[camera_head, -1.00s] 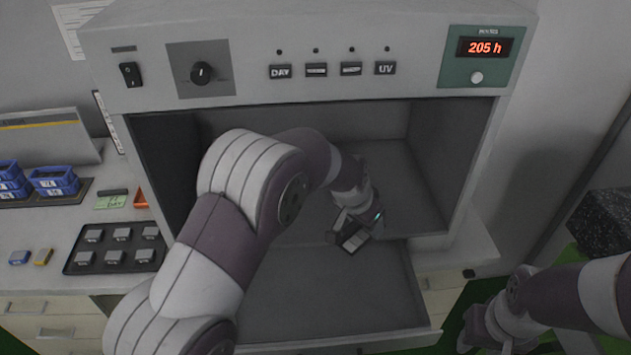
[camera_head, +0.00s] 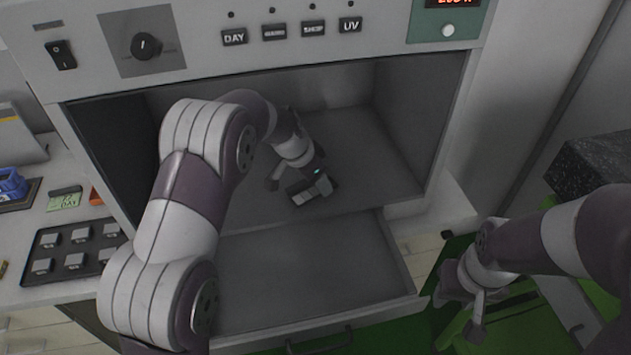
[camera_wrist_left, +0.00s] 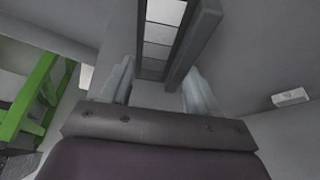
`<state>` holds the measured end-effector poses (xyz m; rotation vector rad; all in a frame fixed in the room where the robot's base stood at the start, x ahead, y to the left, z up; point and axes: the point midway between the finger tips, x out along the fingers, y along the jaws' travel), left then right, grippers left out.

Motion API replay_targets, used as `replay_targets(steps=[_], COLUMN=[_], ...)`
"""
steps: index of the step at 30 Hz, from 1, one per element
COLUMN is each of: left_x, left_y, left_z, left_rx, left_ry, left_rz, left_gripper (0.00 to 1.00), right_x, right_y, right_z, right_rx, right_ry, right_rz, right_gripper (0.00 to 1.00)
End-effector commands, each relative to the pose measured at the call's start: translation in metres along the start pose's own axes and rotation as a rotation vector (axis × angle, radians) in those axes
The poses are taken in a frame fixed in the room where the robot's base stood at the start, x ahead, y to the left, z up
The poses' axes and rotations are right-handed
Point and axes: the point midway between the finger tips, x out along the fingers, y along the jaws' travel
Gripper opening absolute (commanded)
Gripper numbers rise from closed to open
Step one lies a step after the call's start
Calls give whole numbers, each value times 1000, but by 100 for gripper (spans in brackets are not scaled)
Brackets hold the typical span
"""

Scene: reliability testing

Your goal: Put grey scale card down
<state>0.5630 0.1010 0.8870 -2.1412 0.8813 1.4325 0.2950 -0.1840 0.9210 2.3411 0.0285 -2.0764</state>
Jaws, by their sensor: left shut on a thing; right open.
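The grey scale card (camera_wrist_left: 160,38) is a dark-framed strip with several patches from pale to dark grey. My left gripper (camera_head: 303,186) is shut on it inside the cabinet, over the floor near the front. In the left wrist view the card stands between the two fingers (camera_wrist_left: 158,88). In the head view a small part of the card (camera_head: 306,197) shows at the fingertips. I cannot tell whether it touches the floor. My right gripper (camera_head: 462,318) is open and empty at the lower right, outside the cabinet.
The cabinet floor (camera_head: 370,170) is mostly bare. An open drawer (camera_head: 315,275) juts out below it. A dark tray (camera_head: 72,252) with several small grey blocks lies on the left counter. A small white block (camera_wrist_left: 291,97) shows in the left wrist view.

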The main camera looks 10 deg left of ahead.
Motion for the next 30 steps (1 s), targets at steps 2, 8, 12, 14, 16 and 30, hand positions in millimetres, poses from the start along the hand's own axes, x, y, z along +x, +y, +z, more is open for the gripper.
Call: replay_targets(steps=[2,8,12,14,16,30], left_x=[12,15,19,18,18,-1], left_y=[0,0,0,0,0,-1], left_z=[5,6,7,7,7,5], left_rx=[0,0,0,0,0,1], left_ry=[-2,1,0,1,0,2], left_rz=[1,-1,-1,-1,-1,-4], left_gripper=[32,32,32,67,86,86], right_x=[-1,0,4,4,3,0], right_y=[0,0,0,0,0,0], right_z=[0,0,0,0,0,0], right_rx=[0,0,0,0,0,0], right_ry=[0,0,0,0,0,0], right_rz=[0,0,0,0,0,0], right_gripper=[43,43,43,43,43,43])
